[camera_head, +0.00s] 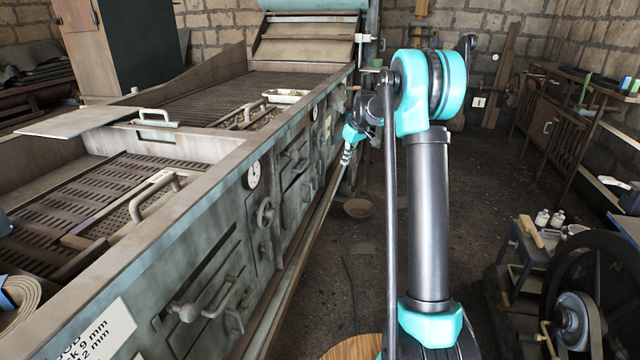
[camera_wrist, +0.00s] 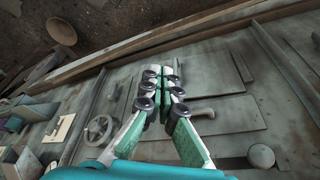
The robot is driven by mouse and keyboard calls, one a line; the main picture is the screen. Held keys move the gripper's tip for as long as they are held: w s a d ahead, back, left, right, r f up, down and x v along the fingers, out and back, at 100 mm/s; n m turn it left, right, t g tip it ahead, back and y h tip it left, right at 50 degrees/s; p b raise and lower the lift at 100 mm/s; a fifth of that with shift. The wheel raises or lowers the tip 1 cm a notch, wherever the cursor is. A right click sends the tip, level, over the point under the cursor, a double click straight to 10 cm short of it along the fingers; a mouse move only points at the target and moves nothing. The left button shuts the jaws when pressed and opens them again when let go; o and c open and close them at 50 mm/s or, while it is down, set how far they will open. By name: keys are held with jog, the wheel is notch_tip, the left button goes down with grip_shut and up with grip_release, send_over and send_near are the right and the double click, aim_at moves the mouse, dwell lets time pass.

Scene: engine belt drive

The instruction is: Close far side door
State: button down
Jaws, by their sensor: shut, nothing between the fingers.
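A long grey-green machine (camera_head: 190,235) has doors along its side. The far side door (camera_head: 325,125) is small and partly hidden near my arm's end; I cannot tell how far it stands open. My gripper also shows in the head view (camera_head: 346,156), beside the machine's far part. Its fingers are together with nothing between them. I cannot tell whether they touch the panel.
A near door handle (camera_head: 225,300) and a round gauge (camera_head: 253,175) are on the machine's side. A handwheel (camera_wrist: 98,130) is left of my gripper in the wrist view. A bowl (camera_head: 357,208) lies on the floor. A big dark wheel (camera_head: 590,290) stands at right; the floor between is mostly clear.

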jog(key=s+d+f+m+t, duration=0.1)
jog(key=s+f+m, duration=0.25)
jog(key=s, duration=1.45)
jog(key=s+f+m+t, duration=0.1)
jog(key=s+f+m, duration=0.25)
jog(key=s, duration=1.35)
jog(key=w+a+m+t+y, duration=0.3)
jog(key=w+a, duration=0.1)
jog(key=w, duration=0.9)
jog(key=w+a+m+t+y, duration=0.2)
jog(key=w+a+m+t, duration=0.15)
jog(key=w, duration=1.05)
jog(key=w+d+f+m+t+h, duration=0.1)
jog(key=w+d+f+m+t, duration=0.2)
jog(key=w+f, duration=0.45)
jog(key=w+d+f+m+t, duration=0.2)
jog(key=w+f+m, duration=0.35)
jog(key=w, duration=0.25)
jog(key=w+a, duration=0.7)
jog(key=w, duration=0.3)
jog(key=shift+w+a+f+n, duration=0.3)
jog(key=shift+w, duration=0.05)
